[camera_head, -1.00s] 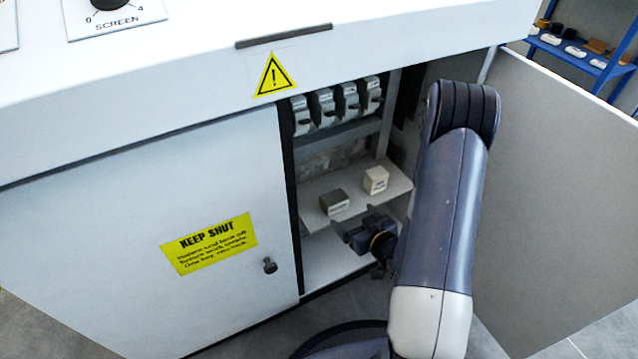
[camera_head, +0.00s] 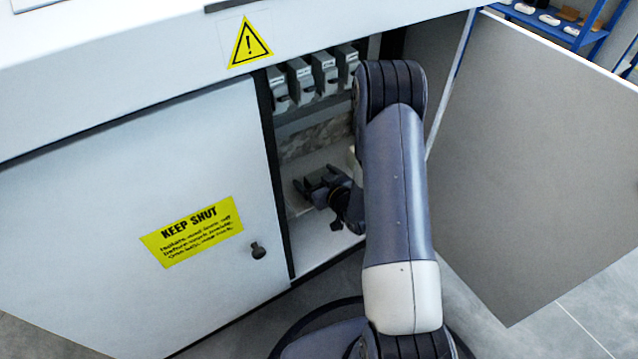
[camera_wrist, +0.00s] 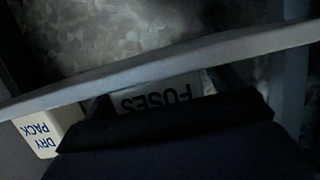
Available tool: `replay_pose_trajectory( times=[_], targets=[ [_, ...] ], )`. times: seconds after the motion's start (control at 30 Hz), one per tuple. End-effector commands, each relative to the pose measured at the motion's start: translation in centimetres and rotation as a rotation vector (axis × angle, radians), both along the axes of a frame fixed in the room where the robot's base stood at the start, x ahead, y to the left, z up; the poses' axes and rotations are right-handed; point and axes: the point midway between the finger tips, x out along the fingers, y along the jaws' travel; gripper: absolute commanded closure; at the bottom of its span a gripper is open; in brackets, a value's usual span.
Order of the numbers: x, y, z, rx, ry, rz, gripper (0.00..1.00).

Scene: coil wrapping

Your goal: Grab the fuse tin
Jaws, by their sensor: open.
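The fuse tin (camera_wrist: 160,96) shows in the wrist view by its pale face with upside-down FUSES lettering. A large dark shape covers the lower part of that view and partly hides the face; I cannot tell how much of it is the tin's lid. In the head view my gripper (camera_head: 314,182) is open inside the cabinet, at the small shelf. The tin is hidden there behind my gripper and arm. I cannot tell whether the fingers are around the tin or touching it.
A white dry pack box (camera_wrist: 40,132) stands beside the tin. Grey switch units (camera_head: 301,80) hang above the shelf. The closed left door (camera_head: 130,240) and the open right door (camera_head: 540,160) flank the opening. A pale shelf edge (camera_wrist: 240,45) crosses the wrist view.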

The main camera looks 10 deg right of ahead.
Motion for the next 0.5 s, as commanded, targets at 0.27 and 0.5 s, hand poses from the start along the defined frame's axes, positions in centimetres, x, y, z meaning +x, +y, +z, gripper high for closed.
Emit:
replay_pose_trajectory(
  times=[0.27, 0.5],
  targets=[
    [0.3, 0.12, -0.06, 0.001, 0.0, 0.0, 0.12],
    [0.28, 0.1, -0.06, 0.0, 0.0, 0.0, 0.31]
  ],
)
